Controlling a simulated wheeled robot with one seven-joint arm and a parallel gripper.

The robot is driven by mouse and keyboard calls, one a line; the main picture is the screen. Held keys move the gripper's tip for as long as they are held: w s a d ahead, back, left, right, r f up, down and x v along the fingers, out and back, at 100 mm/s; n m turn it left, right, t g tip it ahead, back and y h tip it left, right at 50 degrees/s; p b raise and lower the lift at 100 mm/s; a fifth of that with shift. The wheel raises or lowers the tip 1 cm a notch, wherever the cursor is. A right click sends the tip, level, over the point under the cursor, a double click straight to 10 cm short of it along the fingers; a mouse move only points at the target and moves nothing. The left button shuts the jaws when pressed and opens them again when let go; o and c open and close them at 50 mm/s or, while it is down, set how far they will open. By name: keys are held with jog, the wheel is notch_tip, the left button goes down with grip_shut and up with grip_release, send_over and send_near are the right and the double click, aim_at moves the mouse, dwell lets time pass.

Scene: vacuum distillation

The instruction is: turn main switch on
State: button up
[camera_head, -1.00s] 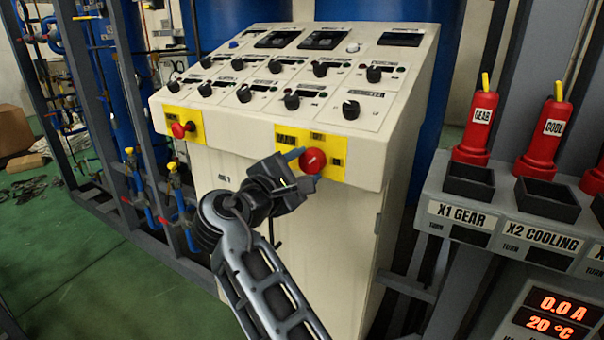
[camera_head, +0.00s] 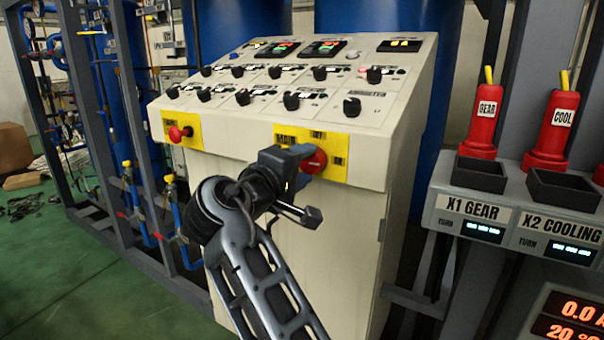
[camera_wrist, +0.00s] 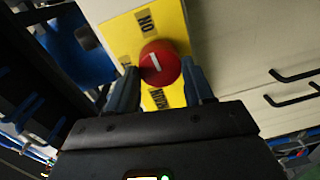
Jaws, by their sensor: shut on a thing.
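The main switch (camera_head: 314,161) is a red round knob on a yellow plate (camera_head: 338,172) at the front right of the cream control console. In the wrist view my gripper (camera_wrist: 160,84) is shut on the knob. The gripper hides part of the plate's lettering in the head view.
A red button (camera_head: 178,134) sits on another yellow plate at the console's left. Black knobs and lit displays (camera_head: 323,47) cover the sloped top. Red plugs stand behind black sockets (camera_head: 481,173) on a shelf at right. Open green floor (camera_head: 60,265) lies at left.

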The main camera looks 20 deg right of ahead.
jog(key=shift+f+m, duration=0.1)
jog(key=shift+m, duration=0.3)
jog(key=o, duration=1)
jog(key=shift+o, duration=0.2)
jog(key=b+v, duration=0.1)
jog(key=v, duration=0.6)
jog(key=shift+s+a, duration=0.25)
jog(key=shift+s, duration=0.05)
